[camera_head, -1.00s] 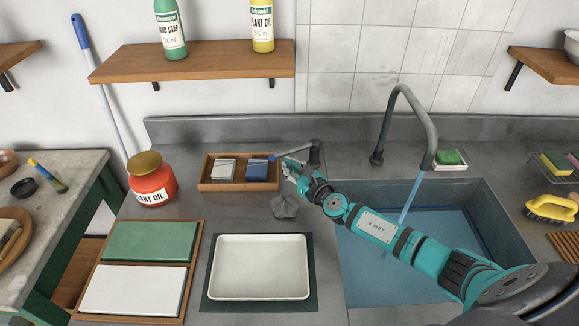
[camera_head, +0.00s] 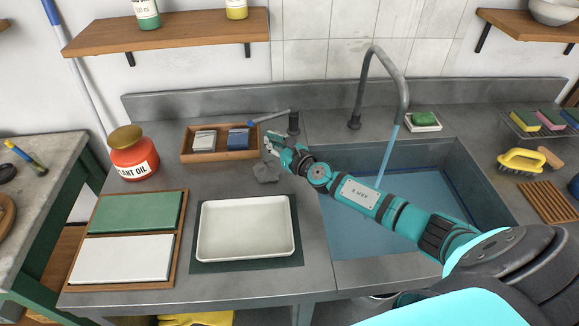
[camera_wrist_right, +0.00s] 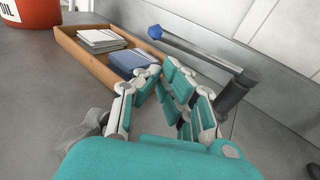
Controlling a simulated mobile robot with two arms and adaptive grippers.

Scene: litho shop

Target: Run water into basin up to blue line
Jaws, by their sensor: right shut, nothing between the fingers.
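The grey basin (camera_head: 402,151) is sunk in the counter and holds bluish water (camera_head: 350,232). The curved grey spout (camera_head: 381,52) pours a water stream (camera_head: 387,157) into it. I cannot clearly tell the blue line from the water's edge. The tap lever (camera_head: 272,117), with a blue tip, sits on a dark post (camera_head: 293,124) left of the basin; in the wrist view the lever (camera_wrist_right: 200,53) points left. My right gripper (camera_head: 270,146) is shut and empty, just in front of the lever and apart from it. It also shows in the wrist view (camera_wrist_right: 163,80). My left gripper is out of view.
A wooden tray (camera_head: 184,150) with small blocks stands beside the lever. A red plant oil jar (camera_head: 134,161), a white tray (camera_head: 205,240) and boards occupy the left counter. A green sponge (camera_head: 423,119), a yellow brush (camera_head: 522,160) and a wooden rack (camera_head: 547,202) lie around the basin.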

